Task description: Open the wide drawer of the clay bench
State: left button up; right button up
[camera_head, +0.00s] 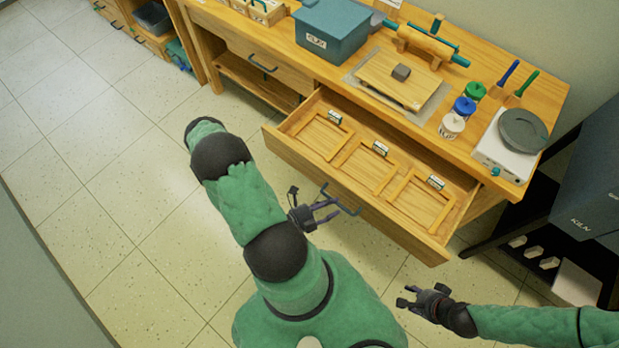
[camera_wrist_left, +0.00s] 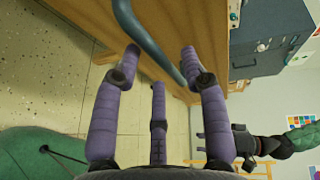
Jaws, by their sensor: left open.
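The clay bench (camera_head: 470,75) is wooden, and its wide drawer (camera_head: 285,143) stands pulled out, showing three wooden-framed compartments with small labels. Its dark blue-green handle (camera_head: 352,211) is on the drawer front, and it also shows as a curved bar in the left wrist view (camera_wrist_left: 150,45). My left gripper (camera_head: 334,208) is open at the handle. In the left wrist view, the bar crosses between the purple fingertips (camera_wrist_left: 160,62); I cannot tell whether they touch it. My right gripper (camera_head: 405,296) is open and empty, away from the drawer front at the lower right.
A dark kiln (camera_head: 590,190) stands right. Tiled floor (camera_head: 130,150) is clear at left.

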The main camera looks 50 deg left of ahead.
pick_arm(q)
jog(key=v, duration=0.9)
jog(key=shift+s, duration=0.2)
dwell(0.4)
